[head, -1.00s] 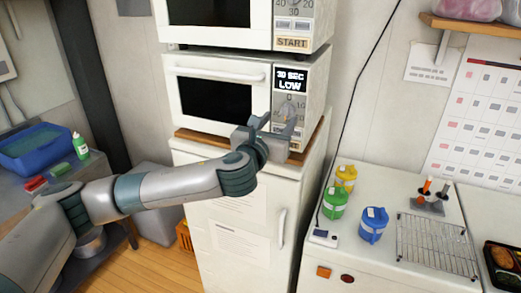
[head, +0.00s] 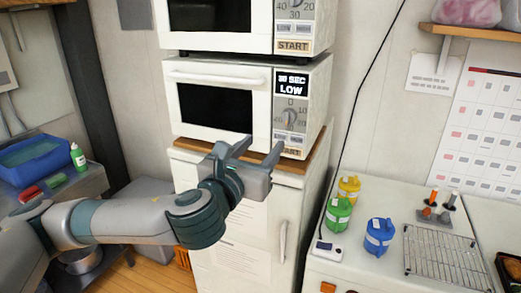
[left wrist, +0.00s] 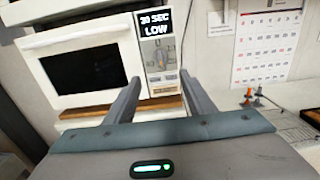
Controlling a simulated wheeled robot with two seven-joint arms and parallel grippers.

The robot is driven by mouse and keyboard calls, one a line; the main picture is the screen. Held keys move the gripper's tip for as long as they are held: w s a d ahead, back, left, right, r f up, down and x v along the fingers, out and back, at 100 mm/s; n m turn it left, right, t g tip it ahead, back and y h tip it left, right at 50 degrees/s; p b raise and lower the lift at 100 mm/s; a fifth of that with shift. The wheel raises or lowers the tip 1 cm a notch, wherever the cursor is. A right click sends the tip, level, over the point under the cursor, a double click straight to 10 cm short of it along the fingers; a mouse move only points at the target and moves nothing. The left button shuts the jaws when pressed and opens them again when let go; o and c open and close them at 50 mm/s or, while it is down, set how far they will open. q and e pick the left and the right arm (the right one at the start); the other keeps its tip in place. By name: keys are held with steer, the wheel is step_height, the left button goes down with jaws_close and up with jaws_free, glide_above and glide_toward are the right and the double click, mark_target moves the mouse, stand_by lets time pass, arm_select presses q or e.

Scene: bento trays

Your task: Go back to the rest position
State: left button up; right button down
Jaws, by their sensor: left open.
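My left gripper (head: 262,158) is open and empty in front of the white cabinet, just below the lower microwave's right side. In the left wrist view its two fingers (left wrist: 160,98) stand apart with nothing between them. The lower microwave (head: 222,98) has its door shut, and its display reads 30 SEC LOW. It also shows in the left wrist view (left wrist: 85,68), beyond the fingers. My right gripper is not in these views.
A second microwave (head: 215,42) stands above. On the right counter are a yellow (head: 349,188), a green (head: 338,214) and a blue container (head: 379,237), and a wire rack (head: 445,258). A blue basin (head: 35,158) is at left. A white cabinet (head: 250,222) supports the microwaves.

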arm_select(q)
steer(key=shift+f, duration=0.1)
